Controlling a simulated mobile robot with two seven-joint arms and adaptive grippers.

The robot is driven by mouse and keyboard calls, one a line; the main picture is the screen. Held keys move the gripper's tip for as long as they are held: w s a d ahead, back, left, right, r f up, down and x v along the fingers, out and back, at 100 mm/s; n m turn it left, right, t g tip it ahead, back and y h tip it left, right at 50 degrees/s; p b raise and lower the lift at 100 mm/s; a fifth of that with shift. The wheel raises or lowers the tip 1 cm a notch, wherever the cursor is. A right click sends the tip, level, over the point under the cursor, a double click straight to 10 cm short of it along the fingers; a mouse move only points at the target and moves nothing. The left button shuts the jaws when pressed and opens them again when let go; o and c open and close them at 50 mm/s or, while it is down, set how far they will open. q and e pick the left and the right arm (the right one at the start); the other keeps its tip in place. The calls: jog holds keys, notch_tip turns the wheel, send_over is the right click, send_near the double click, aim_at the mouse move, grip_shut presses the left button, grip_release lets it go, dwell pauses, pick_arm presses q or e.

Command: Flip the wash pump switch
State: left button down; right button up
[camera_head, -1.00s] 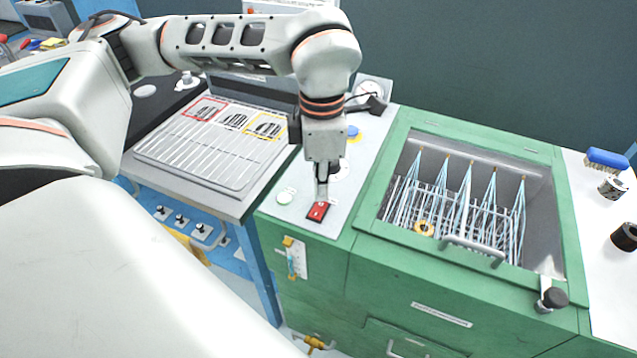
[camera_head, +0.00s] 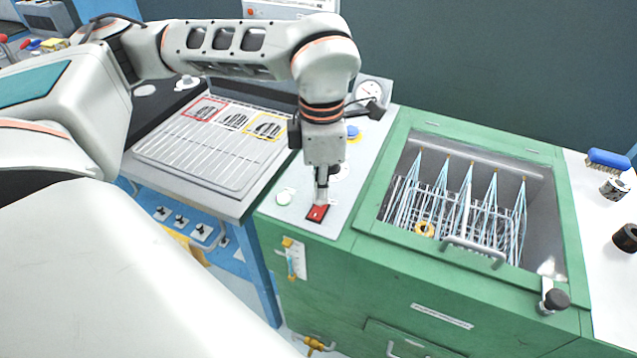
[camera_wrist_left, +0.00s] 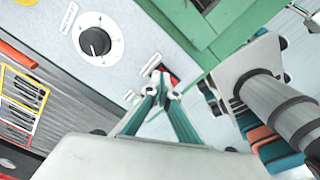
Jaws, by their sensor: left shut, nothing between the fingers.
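The wash pump switch looks to be the red rocker (camera_head: 316,213) on the pale control panel (camera_head: 357,180), left of the green washer's tank. It also shows in the left wrist view (camera_wrist_left: 171,78), just beyond the fingertips and partly hidden by them. My left gripper (camera_head: 321,200) points down, shut and empty, with its tips at the red rocker. In the left wrist view the closed fingertips (camera_wrist_left: 163,88) meet at the rocker's near edge; I cannot tell whether they touch it. My right gripper is not in view.
A black knob (camera_wrist_left: 95,41) on a white dial sits near the switch. The green washer (camera_head: 370,250) has a glass lid with a handle (camera_head: 473,251). A grey slotted tray (camera_head: 210,150) lies left.

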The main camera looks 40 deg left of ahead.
pick_arm(q)
jog(key=shift+f, duration=0.65)
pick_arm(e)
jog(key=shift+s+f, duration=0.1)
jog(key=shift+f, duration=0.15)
pick_arm(q)
jog(key=shift+r, duration=0.1)
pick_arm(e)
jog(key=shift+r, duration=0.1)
pick_arm(q)
jog(key=shift+r+p, duration=2.2)
jog(key=shift+r, duration=1.3)
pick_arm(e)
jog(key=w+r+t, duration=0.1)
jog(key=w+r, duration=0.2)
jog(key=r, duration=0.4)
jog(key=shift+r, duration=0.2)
pick_arm(q)
jog(key=shift+f, duration=0.1)
jog(key=shift+s, duration=0.1)
